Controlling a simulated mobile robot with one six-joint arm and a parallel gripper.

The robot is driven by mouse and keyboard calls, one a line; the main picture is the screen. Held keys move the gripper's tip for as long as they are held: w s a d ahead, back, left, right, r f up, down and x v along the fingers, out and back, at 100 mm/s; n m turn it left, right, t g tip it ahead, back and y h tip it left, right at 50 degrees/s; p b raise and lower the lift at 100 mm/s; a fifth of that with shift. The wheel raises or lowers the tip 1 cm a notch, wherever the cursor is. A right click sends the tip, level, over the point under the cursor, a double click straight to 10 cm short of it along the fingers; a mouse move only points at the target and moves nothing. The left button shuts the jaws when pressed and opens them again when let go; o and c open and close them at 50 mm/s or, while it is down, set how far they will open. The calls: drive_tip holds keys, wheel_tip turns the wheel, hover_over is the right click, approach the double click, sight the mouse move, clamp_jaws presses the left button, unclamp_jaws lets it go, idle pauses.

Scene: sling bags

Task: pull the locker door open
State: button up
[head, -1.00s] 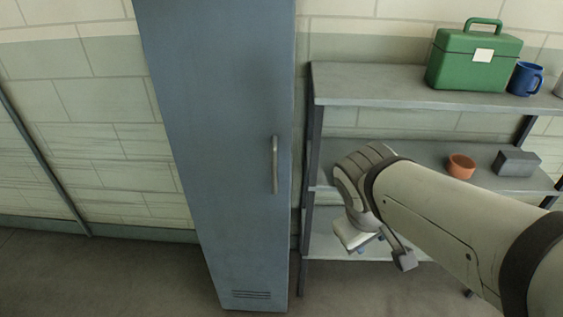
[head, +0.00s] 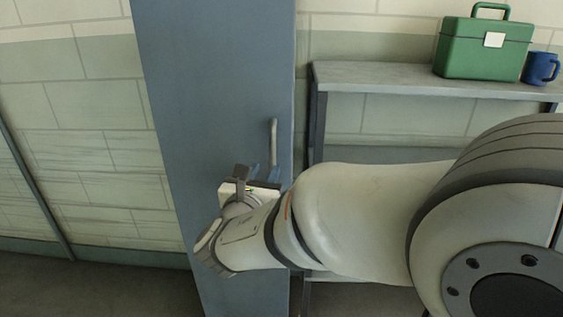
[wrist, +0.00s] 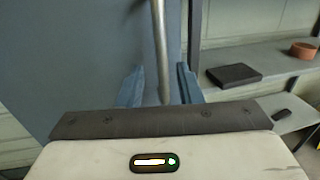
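The blue-grey locker door (head: 215,90) is shut and stands upright left of centre in the head view. Its vertical metal handle (head: 273,140) is near the door's right edge. In the wrist view the handle (wrist: 161,45) comes down from the top, between the two blue fingers. My gripper (head: 263,172) is at the handle's lower part in the head view. In the wrist view my gripper (wrist: 158,85) is open, with a finger on each side of the handle and gaps between. The handle's lower end is partly hidden in the head view.
A grey shelf (head: 380,80) stands right of the locker, with a green box (head: 485,50) and a blue mug (head: 540,68) on top. The wrist view shows a dark block (wrist: 234,75) and an orange bowl (wrist: 302,50) on a lower level. Floor at left is clear.

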sight(272, 160)
drive_tip(key=x, duration=0.6)
drive_tip(key=shift+w+d, duration=0.2)
drive_tip(key=shift+w, duration=0.1)
clamp_jaws()
